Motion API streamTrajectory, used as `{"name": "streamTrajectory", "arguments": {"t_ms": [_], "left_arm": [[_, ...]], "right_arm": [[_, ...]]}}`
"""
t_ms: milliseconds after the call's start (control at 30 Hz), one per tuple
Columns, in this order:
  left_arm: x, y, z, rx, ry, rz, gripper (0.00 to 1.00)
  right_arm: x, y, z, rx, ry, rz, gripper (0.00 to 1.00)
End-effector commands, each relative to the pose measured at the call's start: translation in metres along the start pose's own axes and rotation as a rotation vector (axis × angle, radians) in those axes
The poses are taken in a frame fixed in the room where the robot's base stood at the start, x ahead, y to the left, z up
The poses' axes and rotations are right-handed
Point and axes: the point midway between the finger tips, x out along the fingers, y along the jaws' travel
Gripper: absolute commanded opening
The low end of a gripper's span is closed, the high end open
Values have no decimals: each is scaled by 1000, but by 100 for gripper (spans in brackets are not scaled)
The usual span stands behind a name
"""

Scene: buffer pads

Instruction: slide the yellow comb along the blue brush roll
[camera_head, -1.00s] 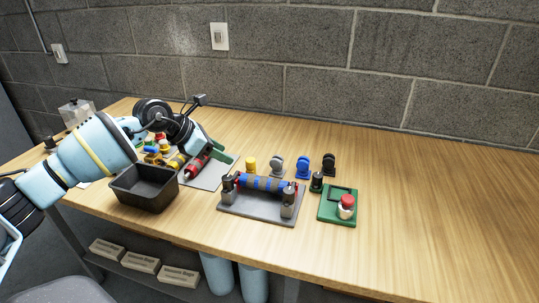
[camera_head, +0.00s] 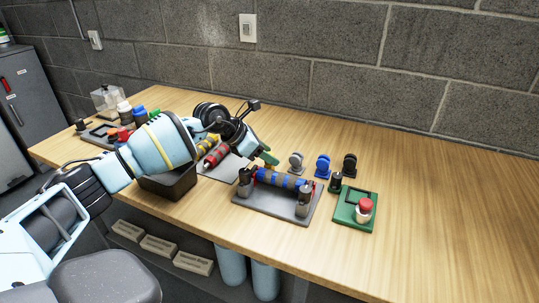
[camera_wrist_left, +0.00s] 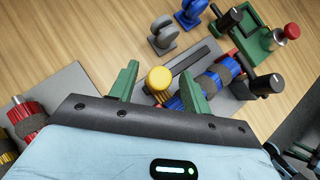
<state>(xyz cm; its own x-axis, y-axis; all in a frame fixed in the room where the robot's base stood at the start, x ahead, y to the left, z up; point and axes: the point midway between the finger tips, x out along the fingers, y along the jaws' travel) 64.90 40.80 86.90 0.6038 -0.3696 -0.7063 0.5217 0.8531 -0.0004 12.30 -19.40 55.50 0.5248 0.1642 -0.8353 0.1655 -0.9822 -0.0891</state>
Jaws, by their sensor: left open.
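The blue brush roll (camera_head: 280,179), dark with blue bands, lies across its grey stand between two dark posts. It also shows at the right in the left wrist view (camera_wrist_left: 208,83). The yellow comb (camera_wrist_left: 159,77) shows its round top in the left wrist view, between the green fingers of my left gripper (camera_wrist_left: 157,73). The fingers are apart, and I cannot tell whether either touches it. In the head view my left gripper (camera_head: 267,158) reaches just behind the left end of the roll and hides the comb. My right gripper is not in view.
Grey (camera_head: 296,162), blue (camera_head: 322,165) and black (camera_head: 349,165) pieces stand behind the roll. A green base with a red button (camera_head: 365,204) is to the right. A black bin (camera_head: 172,186) and other rolls (camera_head: 216,156) lie left. The right tabletop is clear.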

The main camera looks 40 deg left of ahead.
Motion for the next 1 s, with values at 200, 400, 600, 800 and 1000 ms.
{"name": "streamTrajectory", "arguments": {"t_ms": [200, 400, 600, 800, 1000], "left_arm": [[13, 0, 0, 0, 1, 0, 48], [13, 0, 0, 1, 1, 0, 48], [13, 0, 0, 1, 1, 0, 27], [13, 0, 0, 1, 1, 0, 1], [13, -1, 0, 1, 1, -1, 0]], "right_arm": [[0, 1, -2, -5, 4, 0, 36], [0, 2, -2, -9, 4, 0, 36], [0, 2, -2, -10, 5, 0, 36], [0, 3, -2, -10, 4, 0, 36], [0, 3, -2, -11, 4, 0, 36]]}}
